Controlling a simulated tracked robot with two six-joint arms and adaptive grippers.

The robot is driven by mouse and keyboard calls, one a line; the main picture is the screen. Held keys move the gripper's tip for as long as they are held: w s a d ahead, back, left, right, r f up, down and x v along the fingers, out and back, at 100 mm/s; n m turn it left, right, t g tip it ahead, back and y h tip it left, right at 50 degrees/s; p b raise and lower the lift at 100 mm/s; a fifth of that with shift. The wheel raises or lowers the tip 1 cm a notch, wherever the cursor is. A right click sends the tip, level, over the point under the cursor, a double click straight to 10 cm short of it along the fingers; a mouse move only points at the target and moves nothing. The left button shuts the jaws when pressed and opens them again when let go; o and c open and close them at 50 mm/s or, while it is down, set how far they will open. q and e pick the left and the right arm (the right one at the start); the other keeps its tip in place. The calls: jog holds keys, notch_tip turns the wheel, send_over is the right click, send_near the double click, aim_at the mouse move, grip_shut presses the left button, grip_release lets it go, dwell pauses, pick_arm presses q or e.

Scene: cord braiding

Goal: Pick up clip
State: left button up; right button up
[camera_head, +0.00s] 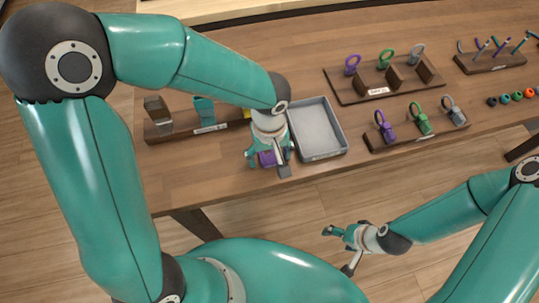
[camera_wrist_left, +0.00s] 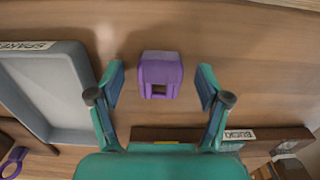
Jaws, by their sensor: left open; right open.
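A purple clip (camera_wrist_left: 161,73) lies on the wooden table, between and a little beyond the spread fingers of my left gripper (camera_wrist_left: 160,96) in the left wrist view. The fingers are apart from it on both sides. In the head view the purple clip (camera_head: 267,158) shows under my left gripper (camera_head: 268,166), partly covered by it, near the table's front edge. My right gripper (camera_head: 345,248) is open and empty, off the front of the table, over the floor.
A grey tray (camera_head: 343,143) stands just right of my left gripper. A wooden rack (camera_head: 160,132) with a grey and a teal clip is at left. Racks with rings (camera_head: 374,139) stand at right. Bare table (camera_head: 200,170) lies left of the clip.

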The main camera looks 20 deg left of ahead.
aim_at(270, 158)
pick_arm(q)
jog(key=c, duration=0.8)
jog(key=shift+c, duration=0.2)
jog(key=shift+r, duration=0.1)
notch_tip(270, 158, up, 20)
jog(key=p, duration=0.1)
